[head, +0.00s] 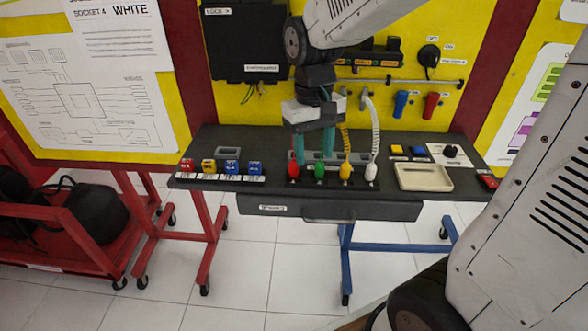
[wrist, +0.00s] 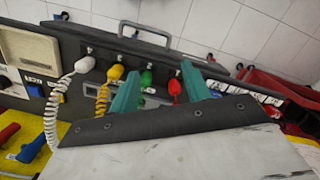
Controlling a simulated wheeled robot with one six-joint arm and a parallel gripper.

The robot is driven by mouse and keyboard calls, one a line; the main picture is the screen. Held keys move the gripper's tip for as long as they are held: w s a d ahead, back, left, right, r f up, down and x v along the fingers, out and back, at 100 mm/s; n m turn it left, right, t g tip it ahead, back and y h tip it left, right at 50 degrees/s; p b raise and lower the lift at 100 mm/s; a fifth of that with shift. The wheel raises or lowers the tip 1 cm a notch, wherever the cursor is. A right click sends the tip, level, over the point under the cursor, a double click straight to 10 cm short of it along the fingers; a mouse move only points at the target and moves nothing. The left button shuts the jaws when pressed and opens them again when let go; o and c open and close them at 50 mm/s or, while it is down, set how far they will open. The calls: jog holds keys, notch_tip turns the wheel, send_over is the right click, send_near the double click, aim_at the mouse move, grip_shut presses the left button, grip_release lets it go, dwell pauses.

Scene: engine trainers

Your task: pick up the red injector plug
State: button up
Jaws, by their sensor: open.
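The red injector plug (head: 293,168) stands in the left end of a row of plugs on the dark bench top. It also shows in the wrist view (wrist: 174,88), near the right finger. My gripper (head: 313,157) is open, with teal fingers pointing down around the left end of the row. In the head view, the red plug is just left of the left finger. In the wrist view, the red plug and the green plug (wrist: 146,78) both appear between my fingers (wrist: 160,72). I cannot tell the height of the fingertips over the plugs.
The yellow plug (head: 345,171) and the white plug (head: 371,171) with coiled leads stand to the right. A cream tray (head: 424,177) lies further right. Small red, yellow and blue blocks (head: 232,167) line the left side. A drawer handle (head: 329,218) sticks out in front.

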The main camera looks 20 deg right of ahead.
jog(key=t, duration=0.1)
send_over(294, 161)
jog(key=shift+d+f, duration=0.3)
jog(key=shift+f, duration=0.25)
jog(key=shift+w+f, duration=0.1)
jog(key=shift+w, duration=0.05)
jog(key=f, duration=0.7)
jog(key=shift+a+f, duration=0.15)
jog(key=shift+a, duration=0.15)
grip_shut()
